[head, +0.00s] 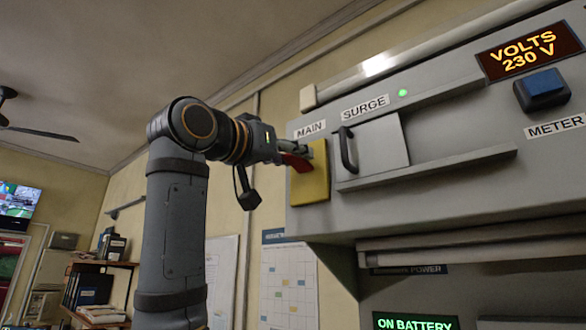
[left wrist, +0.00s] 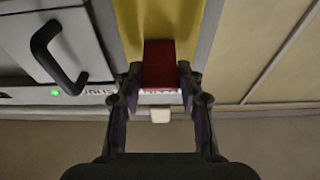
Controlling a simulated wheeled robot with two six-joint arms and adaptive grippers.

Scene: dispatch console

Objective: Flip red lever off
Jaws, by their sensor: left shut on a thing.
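The red lever (head: 296,161) stands out from a yellow plate (head: 310,187) under the MAIN label on the grey console. My left gripper (head: 290,150) is at the lever, with its fingers around it. In the left wrist view the red lever (left wrist: 159,66) lies between the two fingertips of my left gripper (left wrist: 158,82), which is shut on it. The yellow plate (left wrist: 131,28) shows behind it there. The gripper covers part of the lever in the head view. My right gripper is in neither view.
Right of the yellow plate is the SURGE panel with a black handle (head: 347,150) and a green light (head: 402,93). A blue button (head: 541,88) sits by the METER label. A VOLTS 230 V display (head: 529,51) is above. Open room lies left of the console.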

